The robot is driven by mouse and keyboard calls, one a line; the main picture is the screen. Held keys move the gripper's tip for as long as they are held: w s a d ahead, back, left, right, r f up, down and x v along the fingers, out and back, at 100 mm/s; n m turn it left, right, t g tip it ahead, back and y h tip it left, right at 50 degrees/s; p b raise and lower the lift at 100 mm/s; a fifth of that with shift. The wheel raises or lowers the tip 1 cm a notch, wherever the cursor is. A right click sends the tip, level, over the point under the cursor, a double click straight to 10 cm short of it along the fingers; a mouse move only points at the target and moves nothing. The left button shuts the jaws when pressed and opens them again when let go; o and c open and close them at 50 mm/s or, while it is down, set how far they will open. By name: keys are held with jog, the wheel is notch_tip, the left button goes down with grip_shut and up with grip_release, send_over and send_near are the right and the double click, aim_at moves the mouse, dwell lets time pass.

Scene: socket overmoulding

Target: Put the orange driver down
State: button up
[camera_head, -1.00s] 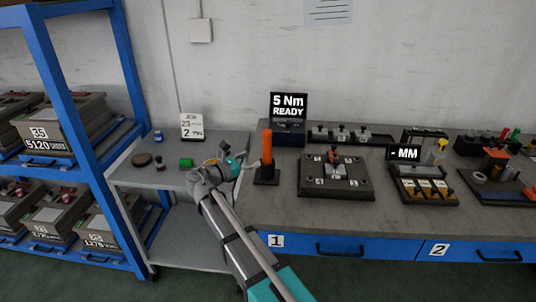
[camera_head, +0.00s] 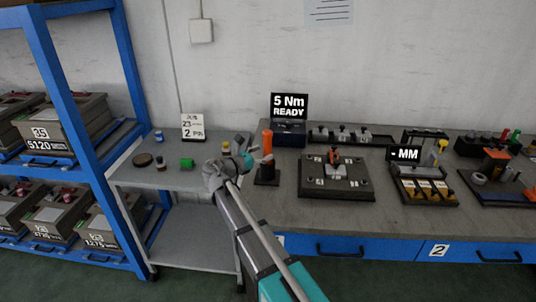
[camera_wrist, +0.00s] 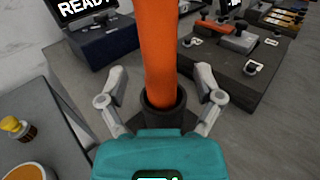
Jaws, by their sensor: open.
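The orange driver (camera_head: 267,143) stands upright in a dark holder (camera_head: 267,176) near the left end of the workbench. In the wrist view the driver (camera_wrist: 158,45) rises out of the round black cup of the holder (camera_wrist: 163,108). My gripper (camera_head: 257,157) is just left of the driver in the head view. In the wrist view my gripper (camera_wrist: 160,75) has its fingers spread, one on each side of the driver, with gaps between them and it. The driver's lower end is hidden inside the holder.
A torque display (camera_head: 289,108) reading "5 Nm READY" stands behind the driver. A dark fixture plate (camera_head: 336,190) lies to its right. A grey side table (camera_head: 150,180) with small parts is at left, beside a blue shelf rack (camera_head: 85,140). Bare bench lies in front.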

jog(key=shift+x, duration=1.15)
jog(key=shift+c, duration=0.3)
grip_shut()
